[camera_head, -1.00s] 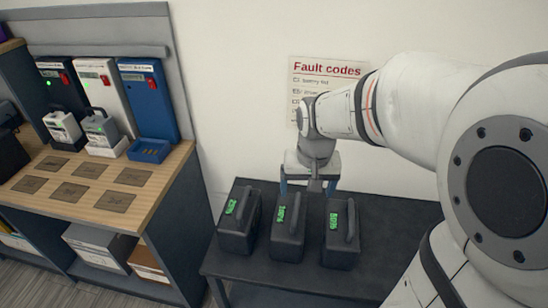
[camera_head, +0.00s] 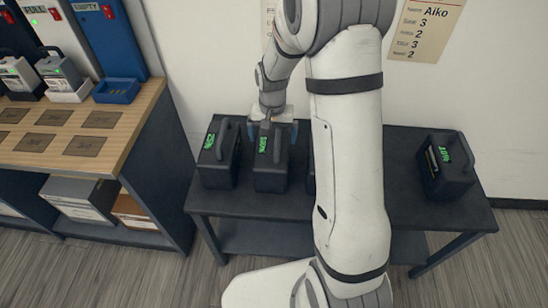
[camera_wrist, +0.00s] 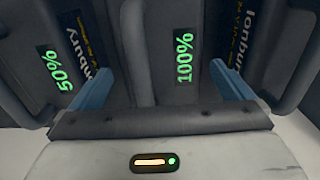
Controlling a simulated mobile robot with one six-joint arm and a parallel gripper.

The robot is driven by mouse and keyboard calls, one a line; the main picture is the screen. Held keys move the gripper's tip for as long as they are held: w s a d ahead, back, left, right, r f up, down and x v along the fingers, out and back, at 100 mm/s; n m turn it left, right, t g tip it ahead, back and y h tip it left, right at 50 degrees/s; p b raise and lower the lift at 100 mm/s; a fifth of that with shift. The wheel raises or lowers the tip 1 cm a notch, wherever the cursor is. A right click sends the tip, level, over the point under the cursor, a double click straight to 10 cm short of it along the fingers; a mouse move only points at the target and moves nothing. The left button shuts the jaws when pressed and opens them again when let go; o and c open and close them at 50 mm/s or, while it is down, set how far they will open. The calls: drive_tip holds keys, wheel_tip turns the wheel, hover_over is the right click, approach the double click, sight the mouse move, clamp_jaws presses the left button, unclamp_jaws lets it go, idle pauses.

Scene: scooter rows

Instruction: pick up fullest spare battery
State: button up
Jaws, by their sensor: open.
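A dark battery reading 100% (camera_head: 270,176) stands upright in the middle of the row on the dark table. My gripper (camera_head: 273,132) is over its far top end, open, with blue fingers. In the wrist view, the fingers (camera_wrist: 162,72) lie on either side of the 100% battery (camera_wrist: 190,88); I cannot tell whether they touch it. A battery reading 50% (camera_wrist: 52,75) is on the left there. In the head view, a battery (camera_head: 217,160) with a small green reading stands left, and my arm mostly hides the 50% one. Another battery (camera_head: 446,168) stands far right, its reading unclear.
The dark table (camera_head: 405,215) has free room between my arm and the far-right battery. A wooden-topped bench (camera_head: 125,105) with a blue empty cradle (camera_head: 117,91) stands left. A wall poster (camera_head: 428,28) hangs behind.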

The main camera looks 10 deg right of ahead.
sight(272, 145)
wheel_tip(272, 145, down, 4)
drive_tip(key=shift+s, duration=0.1)
drive_tip(key=shift+c, duration=0.4)
drive_tip(key=c, duration=1.5)
drive_tip(key=shift+r, duration=0.1)
drive_tip(key=shift+c, duration=0.5)
